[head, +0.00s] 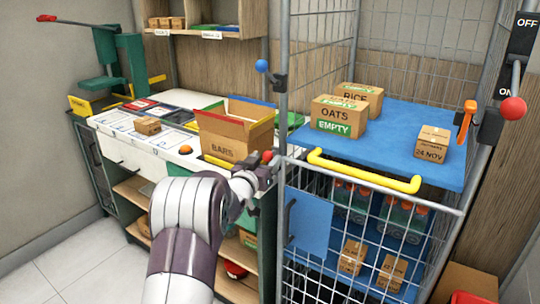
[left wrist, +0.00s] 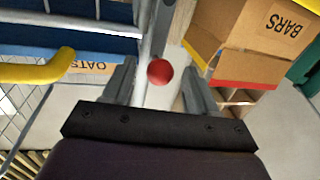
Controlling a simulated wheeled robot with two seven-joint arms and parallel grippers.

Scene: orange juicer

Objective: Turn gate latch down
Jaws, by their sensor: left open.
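A red ball knob (head: 267,157) sits at the cage's left post, beside the left end of the wire gate (head: 350,245). My left gripper (head: 262,168) is at this knob. In the left wrist view the red knob (left wrist: 160,72) shows between the open fingers of my left gripper (left wrist: 158,85), with space on both sides; I cannot tell how deep it sits. The latch body behind the knob is mostly hidden by the gripper. A yellow handle (head: 365,171) runs along the gate's top. An orange latch-like lever (head: 466,122) stands upright on the right post. My right gripper is not in view.
A blue ball knob (head: 262,66) sticks out higher on the left post. The BARS box (head: 235,130) stands close behind my left gripper on the white bench. Boxes rest on the blue shelf (head: 390,140). A red-knobbed OFF/ON lever (head: 513,108) is at far right.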

